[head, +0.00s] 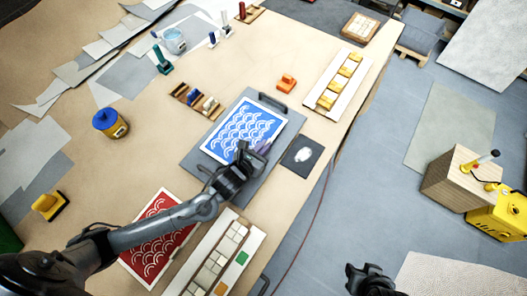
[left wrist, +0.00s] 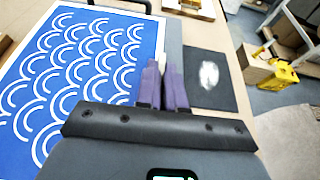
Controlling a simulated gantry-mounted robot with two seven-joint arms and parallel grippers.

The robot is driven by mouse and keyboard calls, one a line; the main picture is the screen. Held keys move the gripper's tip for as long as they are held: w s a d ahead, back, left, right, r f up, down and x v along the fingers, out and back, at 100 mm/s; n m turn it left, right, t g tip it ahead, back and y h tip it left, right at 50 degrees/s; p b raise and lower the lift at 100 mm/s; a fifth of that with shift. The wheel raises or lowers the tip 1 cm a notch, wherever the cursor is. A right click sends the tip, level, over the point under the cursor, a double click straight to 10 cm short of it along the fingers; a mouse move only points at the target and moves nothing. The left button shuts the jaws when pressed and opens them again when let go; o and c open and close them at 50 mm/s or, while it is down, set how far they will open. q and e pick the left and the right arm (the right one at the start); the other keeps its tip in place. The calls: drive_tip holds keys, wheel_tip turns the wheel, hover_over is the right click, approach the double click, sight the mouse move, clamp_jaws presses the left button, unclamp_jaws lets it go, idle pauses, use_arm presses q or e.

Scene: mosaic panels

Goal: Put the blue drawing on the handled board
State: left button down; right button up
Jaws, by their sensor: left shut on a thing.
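The blue drawing (head: 243,130), a blue sheet with white arcs and a white border, lies over the grey handled board (head: 277,144). The board shows around the drawing, with a dark handle at its far end. I cannot tell if the drawing rests flat on it. My left gripper (head: 262,149) is shut on the drawing's right edge. In the left wrist view, the purple fingers (left wrist: 166,80) are close together at the edge of the blue drawing (left wrist: 70,70). My right gripper (head: 368,280) is at the bottom, away from the table; its opening is unclear.
A red drawing (head: 156,238) lies under my left arm. A tile tray (head: 214,262) is near the front edge. A dark square with a white patch (head: 302,156) lies right of the board. A brush tray (head: 197,102) and an orange block (head: 287,83) lie beyond.

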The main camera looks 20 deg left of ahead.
use_arm(q)
drive_tip(key=shift+f, duration=1.85)
drive_tip(key=c, duration=1.3)
unclamp_jaws()
drive_tip(key=shift+f, duration=0.15)
drive_tip(key=shift+o, duration=0.2)
drive_tip(key=v, duration=1.2)
drive_tip(key=shift+d+p, duration=0.1)
drive_tip(key=shift+p, duration=0.3)
